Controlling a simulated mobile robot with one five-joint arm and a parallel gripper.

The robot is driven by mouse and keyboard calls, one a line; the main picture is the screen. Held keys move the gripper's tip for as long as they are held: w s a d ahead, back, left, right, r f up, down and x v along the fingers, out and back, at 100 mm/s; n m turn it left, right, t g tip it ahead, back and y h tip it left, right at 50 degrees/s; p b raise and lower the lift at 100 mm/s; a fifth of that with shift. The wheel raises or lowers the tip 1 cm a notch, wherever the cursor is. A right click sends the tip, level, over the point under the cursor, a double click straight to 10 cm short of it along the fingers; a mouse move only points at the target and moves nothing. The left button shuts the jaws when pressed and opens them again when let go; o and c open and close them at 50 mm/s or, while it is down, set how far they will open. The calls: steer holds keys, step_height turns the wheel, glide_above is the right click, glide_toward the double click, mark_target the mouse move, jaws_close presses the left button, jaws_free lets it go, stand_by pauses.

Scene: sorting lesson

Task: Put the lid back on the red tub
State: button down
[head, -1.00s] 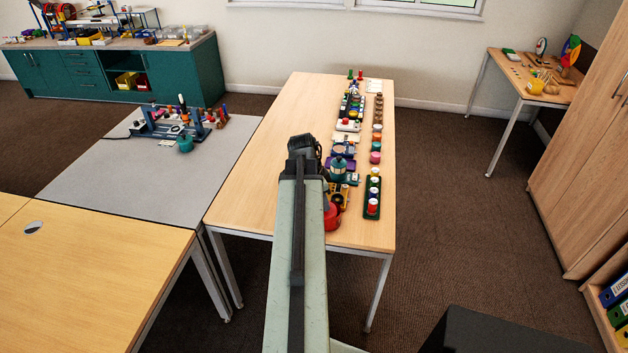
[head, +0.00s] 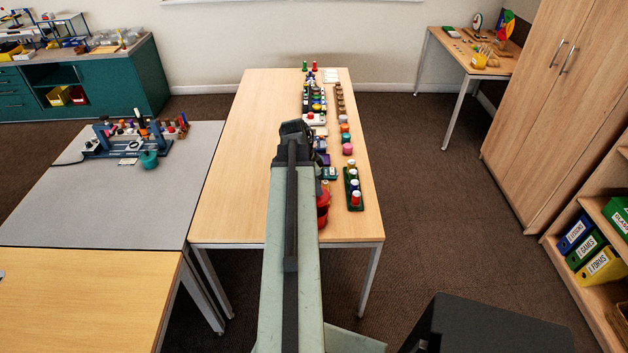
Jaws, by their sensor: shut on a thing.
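A red tub (head: 323,213) stands near the front right part of the long wooden table, just right of my arm. It is small in the picture and partly covered by the arm. I cannot tell whether the red part at its top is a lid. My gripper (head: 294,128) is at the far end of my arm, over the table and beyond the tub, left of the row of objects. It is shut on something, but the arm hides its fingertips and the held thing. I cannot make out a separate lid.
A green tray with several coloured-topped pieces (head: 354,187) lies right of the tub. Several small items line the table's right side beyond it, including a pink pot (head: 347,149). The table's left half (head: 235,165) is bare. A grey-topped table (head: 95,205) stands at the left.

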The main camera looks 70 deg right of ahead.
step_height(320, 180, down, 6)
steer(key=b, duration=0.7)
steer(key=shift+s, duration=0.1)
stand_by(1.2)
steer(key=shift+f, duration=0.15)
stand_by(0.6)
steer(key=c, duration=0.7)
jaws_free()
